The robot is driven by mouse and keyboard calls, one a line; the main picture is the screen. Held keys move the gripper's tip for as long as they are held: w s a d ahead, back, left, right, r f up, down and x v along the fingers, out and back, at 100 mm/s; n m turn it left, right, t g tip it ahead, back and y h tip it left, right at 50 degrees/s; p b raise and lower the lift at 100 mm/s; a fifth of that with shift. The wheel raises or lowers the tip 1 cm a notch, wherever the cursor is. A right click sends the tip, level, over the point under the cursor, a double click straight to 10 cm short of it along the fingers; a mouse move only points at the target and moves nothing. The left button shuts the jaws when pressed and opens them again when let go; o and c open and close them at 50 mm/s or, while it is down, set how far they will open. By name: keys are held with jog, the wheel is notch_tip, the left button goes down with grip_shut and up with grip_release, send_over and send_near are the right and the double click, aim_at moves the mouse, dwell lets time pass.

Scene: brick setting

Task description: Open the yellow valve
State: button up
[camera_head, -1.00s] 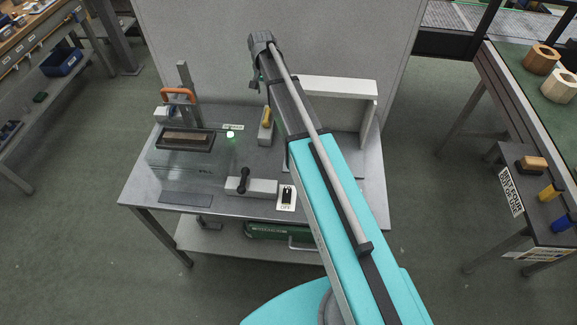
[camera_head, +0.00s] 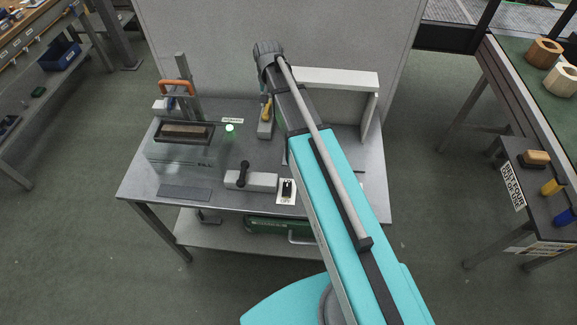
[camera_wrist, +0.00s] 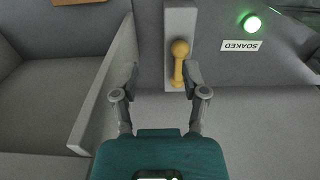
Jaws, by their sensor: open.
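The yellow valve handle (camera_head: 266,112) stands on a grey block (camera_head: 264,131) on the metal table. In the wrist view the yellow handle (camera_wrist: 179,62) has a round knob and a narrow shaft, and lies along the grey block (camera_wrist: 176,24). My gripper (camera_wrist: 160,80) is open, its fingers on either side of the handle's lower end. The right finger is close beside the handle; the left finger is well apart from it. Contact cannot be told. In the head view my arm hides most of the gripper.
A lit green lamp (camera_head: 229,128) and a "SOAKED" label (camera_wrist: 240,46) are beside the valve. A glass tank (camera_head: 183,157) with an orange-handled frame (camera_head: 177,87) stands at left. A black-handled grey block (camera_head: 251,180) and a switch plate (camera_head: 286,190) are in front. A white shelf (camera_head: 330,78) stands at right.

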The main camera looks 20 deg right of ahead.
jog(key=s+f+n+b, duration=0.2)
jog(key=s+f+b, duration=0.1)
jog(key=s, duration=0.7)
jog(key=s+f+n+b, duration=0.2)
jog(key=s+f+b, duration=0.1)
jog(key=s, duration=0.8)
jog(key=shift+s+a+f+b, duration=0.3)
jog(key=shift+f+b, duration=0.1)
jog(key=shift+f, duration=0.15)
jog(key=shift+d, duration=0.1)
